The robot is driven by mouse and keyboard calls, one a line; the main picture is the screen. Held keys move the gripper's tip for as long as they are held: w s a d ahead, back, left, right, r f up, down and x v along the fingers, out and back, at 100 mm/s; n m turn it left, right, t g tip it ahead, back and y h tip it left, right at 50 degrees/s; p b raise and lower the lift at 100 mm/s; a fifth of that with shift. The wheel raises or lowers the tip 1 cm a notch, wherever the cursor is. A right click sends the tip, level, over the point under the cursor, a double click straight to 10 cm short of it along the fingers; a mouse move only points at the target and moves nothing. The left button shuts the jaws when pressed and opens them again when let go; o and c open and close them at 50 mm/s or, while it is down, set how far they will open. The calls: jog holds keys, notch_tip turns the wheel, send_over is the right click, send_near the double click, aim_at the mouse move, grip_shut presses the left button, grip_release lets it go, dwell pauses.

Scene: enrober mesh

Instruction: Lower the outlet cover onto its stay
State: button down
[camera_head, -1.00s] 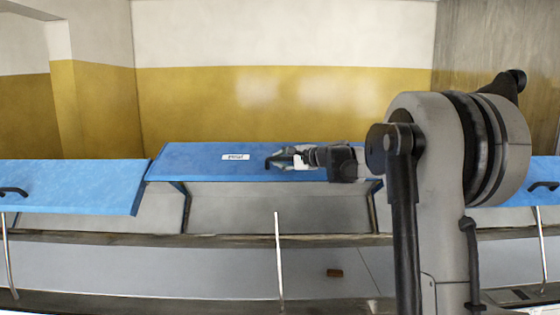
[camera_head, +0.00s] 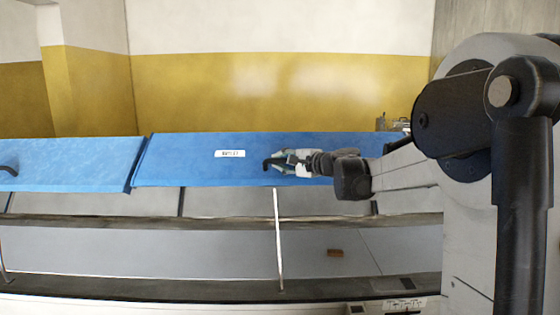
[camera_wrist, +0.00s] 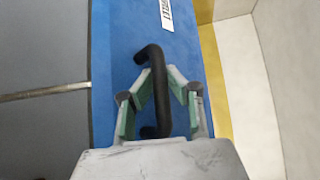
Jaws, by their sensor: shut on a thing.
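The outlet cover (camera_head: 200,170) is a blue panel with a white label (camera_head: 230,153) in the middle of the head view. Its blue face (camera_wrist: 120,30) also fills the middle of the wrist view. My gripper (camera_head: 275,163) is shut on the cover's black handle; in the wrist view its green-padded fingers (camera_wrist: 158,100) stand either side of the handle (camera_wrist: 151,65). The stay (camera_head: 278,240) is a thin pale rod standing below the cover's front edge. Its top end meets or nearly meets that edge; contact cannot be told. The rod also shows in the wrist view (camera_wrist: 45,91).
Another blue cover (camera_head: 70,163) with a black handle lies beside the outlet cover on the left. A small brown block (camera_head: 335,253) lies on the grey surface (camera_head: 200,250) below. My arm covers the right side of the head view.

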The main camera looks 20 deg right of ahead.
jog(key=c, duration=2)
grip_release()
jog(key=shift+o, duration=0.2)
jog(key=shift+s+d, duration=0.1)
jog(key=v, duration=1.1)
jog(key=shift+s, duration=0.35)
jog(key=shift+d+r, duration=0.1)
jog(key=shift+d, duration=0.05)
